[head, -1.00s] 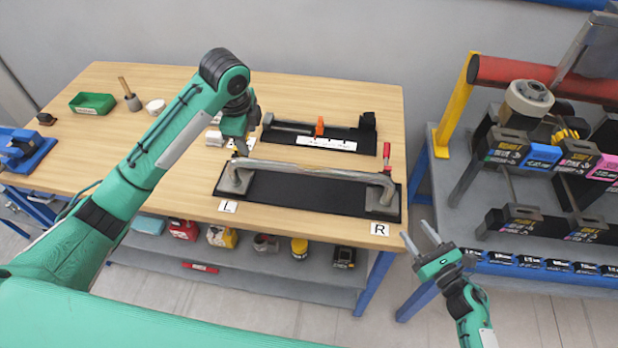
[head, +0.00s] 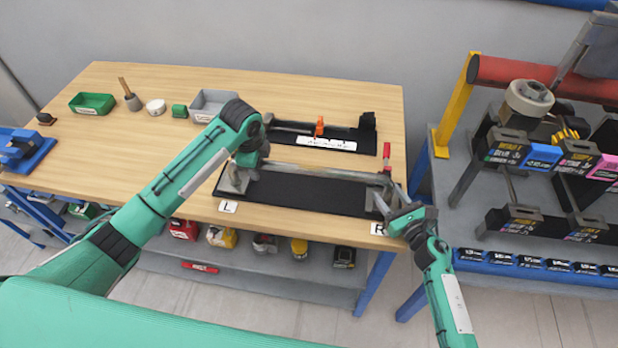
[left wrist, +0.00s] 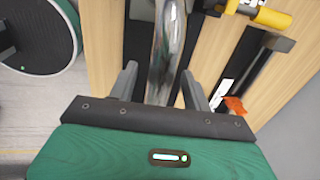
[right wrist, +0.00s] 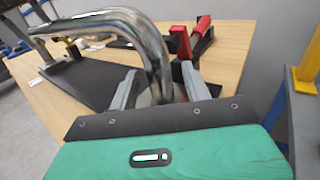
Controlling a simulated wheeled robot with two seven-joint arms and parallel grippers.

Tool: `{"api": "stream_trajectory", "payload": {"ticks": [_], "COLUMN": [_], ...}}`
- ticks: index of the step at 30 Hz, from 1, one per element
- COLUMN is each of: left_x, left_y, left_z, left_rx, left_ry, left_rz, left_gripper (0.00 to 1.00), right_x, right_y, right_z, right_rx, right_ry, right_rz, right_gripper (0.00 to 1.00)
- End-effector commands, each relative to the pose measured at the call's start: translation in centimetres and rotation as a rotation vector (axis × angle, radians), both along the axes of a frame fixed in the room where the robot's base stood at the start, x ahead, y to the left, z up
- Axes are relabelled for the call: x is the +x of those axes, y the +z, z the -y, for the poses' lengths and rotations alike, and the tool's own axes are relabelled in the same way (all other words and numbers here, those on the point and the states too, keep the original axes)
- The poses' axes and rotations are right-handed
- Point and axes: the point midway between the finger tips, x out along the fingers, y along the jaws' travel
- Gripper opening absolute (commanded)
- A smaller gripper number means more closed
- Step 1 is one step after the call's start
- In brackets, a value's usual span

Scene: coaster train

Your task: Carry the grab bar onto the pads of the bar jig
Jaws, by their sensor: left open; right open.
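The silver grab bar (head: 320,172) has bent ends and spans the long black board (head: 300,192) between the L and R tags. My left gripper (head: 247,168) is at the bar's left end. In the left wrist view its open fingers (left wrist: 160,85) stand on either side of the bar (left wrist: 167,40). My right gripper (head: 388,198) is at the bar's right end. In the right wrist view its open fingers (right wrist: 158,88) straddle the bar's bent leg (right wrist: 153,55). I cannot tell whether any finger touches the bar. I cannot tell for sure which board is the bar jig.
Behind the bar lies another black fixture (head: 345,133) with an orange clamp (head: 320,126). A red-handled tool (head: 386,155) stands near the bar's right end. A grey bin (head: 207,103) and green tray (head: 92,103) sit at the back left. A cluttered rack (head: 540,170) stands right.

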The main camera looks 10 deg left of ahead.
Motion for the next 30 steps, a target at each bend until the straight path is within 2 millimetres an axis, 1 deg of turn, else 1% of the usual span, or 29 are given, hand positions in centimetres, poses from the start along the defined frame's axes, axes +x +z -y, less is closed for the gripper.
{"api": "stream_trajectory", "payload": {"ticks": [4, 12, 17, 18, 19, 20, 30], "left_x": [0.11, 0.12, 0.12, 0.12, 0.12, 0.12, 0.12], "left_y": [-0.62, -0.67, -0.66, -0.65, -0.65, -0.65, -0.63], "left_z": [0.00, 0.00, 0.01, 0.01, 0.01, 0.01, 0.01], "left_rx": [0.001, 0.000, 0.000, 0.000, 0.000, 0.000, 0.000], "left_ry": [0.000, -0.001, -0.001, -0.001, -0.001, 0.000, 0.000], "left_rz": [-0.001, 0.000, 0.000, 0.000, 0.000, 0.000, 0.000], "left_gripper": [0.49, 0.49, 0.18, 0.10, 0.04, 0.00, 0.00], "right_x": [0.53, 0.56, 0.56, 0.56, 0.56, 0.56, 0.55], "right_y": [0.01, 0.00, 0.01, 0.01, 0.01, 0.01, 0.02], "right_z": [-0.38, -0.39, -0.37, -0.37, -0.37, -0.37, -0.36], "right_rx": [0.001, 0.000, 0.000, 0.000, 0.000, 0.000, 0.000], "right_ry": [0.000, 0.000, 0.000, 0.000, 0.000, 0.000, 0.000], "right_rz": [-0.001, 0.000, 0.000, 0.000, 0.000, 0.000, 0.000], "right_gripper": [0.49, 0.49, 0.17, 0.10, 0.04, 0.00, 0.00]}}
